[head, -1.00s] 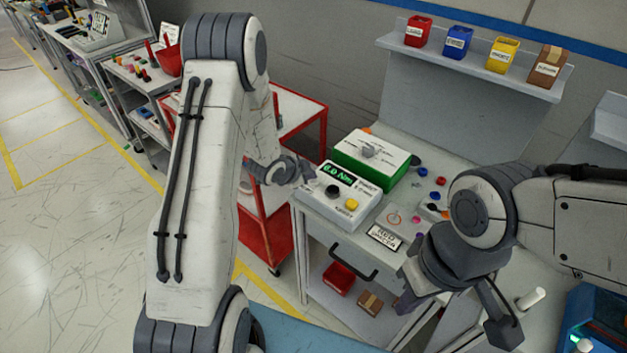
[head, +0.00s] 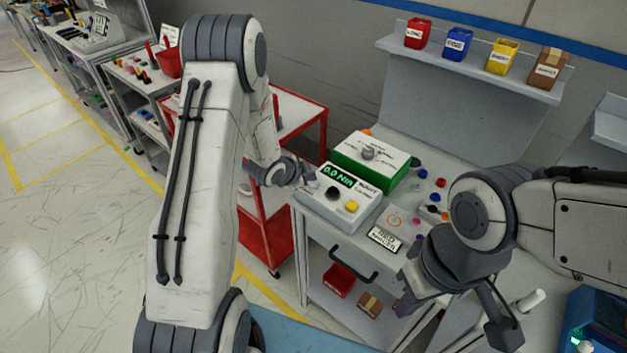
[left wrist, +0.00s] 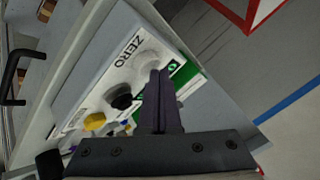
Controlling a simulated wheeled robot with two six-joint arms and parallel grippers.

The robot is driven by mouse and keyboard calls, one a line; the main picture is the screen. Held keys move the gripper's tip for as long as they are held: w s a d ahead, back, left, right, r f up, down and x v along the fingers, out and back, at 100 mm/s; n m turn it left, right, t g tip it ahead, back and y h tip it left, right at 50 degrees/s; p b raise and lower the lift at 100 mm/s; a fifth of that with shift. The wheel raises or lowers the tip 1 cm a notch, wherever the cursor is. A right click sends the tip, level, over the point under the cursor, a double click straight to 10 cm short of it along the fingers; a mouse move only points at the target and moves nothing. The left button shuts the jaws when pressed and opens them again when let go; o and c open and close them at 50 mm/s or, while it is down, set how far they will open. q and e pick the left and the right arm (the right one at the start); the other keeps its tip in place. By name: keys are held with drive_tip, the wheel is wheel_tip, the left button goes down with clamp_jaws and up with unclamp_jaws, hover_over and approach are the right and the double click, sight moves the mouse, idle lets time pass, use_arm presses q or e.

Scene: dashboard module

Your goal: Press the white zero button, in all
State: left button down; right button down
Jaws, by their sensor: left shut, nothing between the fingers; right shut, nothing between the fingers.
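The grey dashboard module (head: 328,212) sits on the bench with a green lit display, a black knob (head: 333,193) and a yellow button (head: 352,206). In the left wrist view the white zero button (left wrist: 146,62) lies by the printed word ZERO, with the black knob (left wrist: 121,97) and yellow button (left wrist: 95,121) beyond it. My left gripper (head: 310,177) is shut and empty at the module's left end. Its fingertips (left wrist: 159,73) overlap the edge of the white button; I cannot tell whether they touch. My right gripper (head: 408,291) is shut and empty before the bench.
A green box with a white top (head: 371,160) stands behind the module. Small coloured pieces and a label plate (head: 384,238) lie to its right. A drawer handle (head: 351,263) juts out below. A red trolley (head: 265,225) stands at the left.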

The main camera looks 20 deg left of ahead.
sight(310, 183)
use_arm(q)
drive_tip(key=shift+r, duration=0.55)
wheel_tip(310, 183, up, 5)
drive_tip(key=p, duration=0.4)
drive_tip(key=shift+r, duration=0.1)
idle(0.6)
